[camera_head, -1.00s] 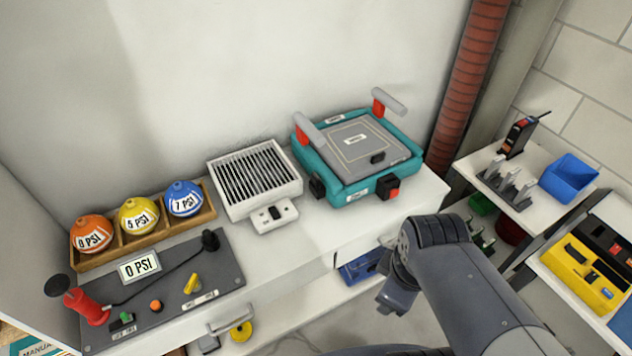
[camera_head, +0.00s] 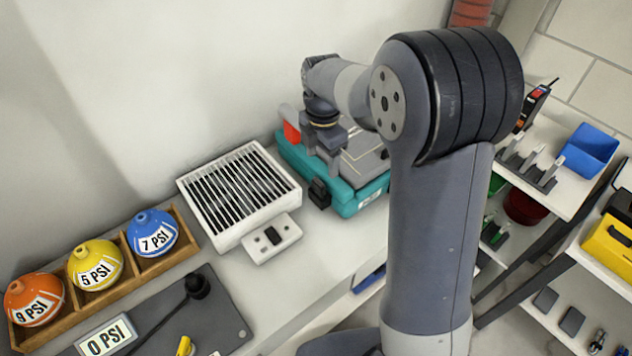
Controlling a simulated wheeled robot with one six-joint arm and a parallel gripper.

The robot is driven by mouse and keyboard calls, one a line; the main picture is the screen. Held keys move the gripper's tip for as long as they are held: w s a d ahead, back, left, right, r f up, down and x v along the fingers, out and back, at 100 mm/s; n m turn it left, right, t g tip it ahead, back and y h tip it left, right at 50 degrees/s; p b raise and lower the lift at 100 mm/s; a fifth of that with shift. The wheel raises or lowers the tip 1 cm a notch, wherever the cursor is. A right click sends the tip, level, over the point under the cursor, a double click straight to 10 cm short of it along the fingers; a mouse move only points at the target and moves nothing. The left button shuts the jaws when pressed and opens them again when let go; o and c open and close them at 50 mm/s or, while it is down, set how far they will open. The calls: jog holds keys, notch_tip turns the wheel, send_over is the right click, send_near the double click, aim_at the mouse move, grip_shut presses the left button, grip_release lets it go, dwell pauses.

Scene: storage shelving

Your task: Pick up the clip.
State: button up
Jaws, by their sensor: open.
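No part is clearly marked as the clip. A small black block-like piece (camera_head: 319,193) sits at the near left corner of the teal device (camera_head: 350,202) and may be it. Another small dark piece (camera_head: 385,154) shows on the device's grey top, partly cut off by my arm. My gripper (camera_head: 328,160) points down over the left part of the device, just above and behind the black corner piece. It is open, with nothing visible between its fingers. My arm hides the right side of the device.
A white grille unit (camera_head: 238,188) stands left of the device. Orange, yellow and blue balls sit in a wooden holder (camera_head: 122,278). A dark panel (camera_head: 226,318) lies in front. Shelves at the right hold a blue bin (camera_head: 590,150) and a grey rack (camera_head: 530,166).

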jog(key=shift+w+a+f, duration=0.3)
jog(key=shift+w+f, duration=0.3)
jog(key=shift+f, duration=0.15)
send_over(317, 183)
jog(key=f, duration=0.4)
jog(key=shift+s+d+f, duration=0.2)
jog(key=shift+d+f, duration=0.05)
jog(key=shift+w+a+f+p, duration=0.1)
jog(key=shift+f+p, duration=0.1)
jog(key=shift+f, duration=1.2)
jog(key=shift+w+a+f+p, duration=0.1)
jog(key=shift+f+p, duration=0.05)
jog(key=shift+f, duration=1.2)
jog(key=c, duration=1.1)
